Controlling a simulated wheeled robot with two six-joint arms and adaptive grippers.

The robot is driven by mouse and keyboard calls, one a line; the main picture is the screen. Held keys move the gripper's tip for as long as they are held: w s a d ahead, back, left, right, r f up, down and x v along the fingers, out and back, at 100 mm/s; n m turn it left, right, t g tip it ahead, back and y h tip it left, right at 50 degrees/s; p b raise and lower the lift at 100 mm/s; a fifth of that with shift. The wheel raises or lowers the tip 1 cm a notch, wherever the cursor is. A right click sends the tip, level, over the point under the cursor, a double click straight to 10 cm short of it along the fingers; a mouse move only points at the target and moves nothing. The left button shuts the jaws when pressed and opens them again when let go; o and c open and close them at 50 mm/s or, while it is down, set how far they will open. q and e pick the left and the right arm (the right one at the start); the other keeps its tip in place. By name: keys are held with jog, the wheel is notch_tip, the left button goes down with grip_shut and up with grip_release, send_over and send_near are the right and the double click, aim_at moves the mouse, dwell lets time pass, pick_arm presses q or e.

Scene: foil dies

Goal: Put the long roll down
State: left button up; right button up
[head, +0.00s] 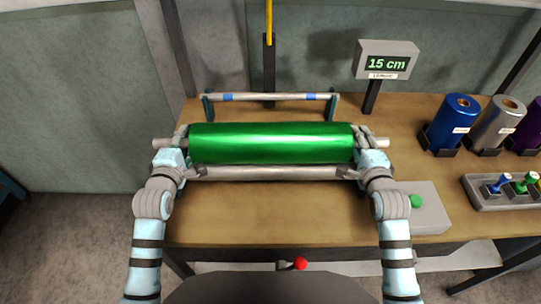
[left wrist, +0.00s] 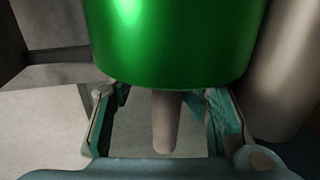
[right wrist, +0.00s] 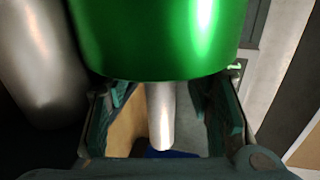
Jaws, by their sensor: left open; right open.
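The long green roll (head: 271,143) lies level across the middle of the bench, with a pale core end sticking out at each side. My left gripper (head: 176,150) is at its left end; in the left wrist view the open fingers (left wrist: 165,110) stand on both sides of the core end (left wrist: 165,125), apart from it. My right gripper (head: 366,150) is at the right end; in the right wrist view its open fingers (right wrist: 162,105) stand on both sides of the core end (right wrist: 160,120). What bears the roll underneath is hidden.
A bare metal roller (head: 270,174) lies just in front of the roll. A rail with blue bands (head: 270,97) stands behind. A display reading 15 cm (head: 387,62), a green-button box (head: 425,210), upright foil rolls (head: 455,122) and a stamp tray (head: 505,192) are on the right. The front bench (head: 270,215) is clear.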

pick_arm(q)
jog(key=shift+s+a+f, duration=0.15)
jog(key=shift+a+f, duration=0.3)
jog(key=shift+f, duration=0.1)
pick_arm(e)
jog(key=shift+d+f, duration=0.1)
jog(key=shift+d, duration=0.3)
pick_arm(q)
jog(key=shift+s, duration=0.2)
jog(key=v, duration=0.3)
jog(key=shift+s+a+r, duration=0.15)
jog(key=shift+s+a, duration=0.1)
jog(key=shift+a, duration=0.05)
pick_arm(e)
jog(key=shift+a, duration=0.55)
jog(key=shift+d+f, duration=0.1)
jog(key=shift+d, duration=0.05)
jog(key=shift+s, duration=0.45)
pick_arm(q)
jog(key=s, duration=0.1)
jog(key=s+d+r, duration=0.1)
jog(key=s+r, duration=0.1)
jog(key=shift+s+d, duration=0.15)
jog(key=shift+s, duration=0.2)
pick_arm(e)
jog(key=v, duration=0.7)
jog(key=shift+r, duration=0.4)
